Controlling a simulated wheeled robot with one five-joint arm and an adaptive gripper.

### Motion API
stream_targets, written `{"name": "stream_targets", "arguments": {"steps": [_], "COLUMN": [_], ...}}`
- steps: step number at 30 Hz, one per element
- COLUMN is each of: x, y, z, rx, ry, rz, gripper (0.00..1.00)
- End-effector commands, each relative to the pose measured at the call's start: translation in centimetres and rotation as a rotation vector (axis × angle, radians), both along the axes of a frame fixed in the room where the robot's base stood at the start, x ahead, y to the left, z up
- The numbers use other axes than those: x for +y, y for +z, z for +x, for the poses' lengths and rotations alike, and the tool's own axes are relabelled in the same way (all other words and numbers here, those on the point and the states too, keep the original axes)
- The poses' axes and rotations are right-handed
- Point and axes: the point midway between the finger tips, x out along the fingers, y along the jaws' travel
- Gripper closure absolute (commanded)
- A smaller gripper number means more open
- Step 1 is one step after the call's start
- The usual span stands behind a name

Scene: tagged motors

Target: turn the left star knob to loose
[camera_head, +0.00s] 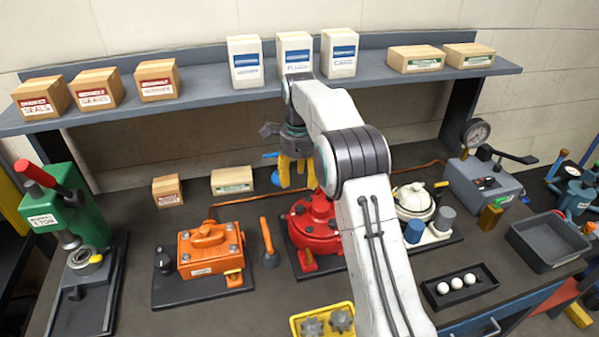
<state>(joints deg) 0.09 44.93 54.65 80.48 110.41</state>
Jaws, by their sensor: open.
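Two grey star-shaped knobs sit side by side on a yellow fixture (300,325) at the bottom edge of the head view. The left star knob (312,327) is partly cut off by the frame edge. The right star knob (341,319) is close beside it, near my arm. I cannot read any loose or tight marking. My gripper (297,183) has yellow fingers pointing down, open, with nothing visible between them. It hangs above the back part of the bench, behind the red motor and far from the knobs.
The orange motor (209,249) stands left and the red motor (312,222) stands centre, partly behind my arm. An orange-handled tool (267,243) stands between them. The white unit (413,200) and a black tray of white balls (460,287) are right. Boxes line the shelf (205,88).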

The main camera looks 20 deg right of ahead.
Motion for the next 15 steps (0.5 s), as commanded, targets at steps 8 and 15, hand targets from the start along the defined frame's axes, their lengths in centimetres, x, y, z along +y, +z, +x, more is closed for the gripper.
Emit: {"name": "stream_targets", "arguments": {"steps": [8, 15], "x": [0.0, 0.0], "y": [1.5, 1.6], "z": [0.0, 0.0], "rx": [0.0, 0.0], "ry": [0.0, 0.0], "rz": [0.0, 0.0], "gripper": [0.49, 0.49]}}
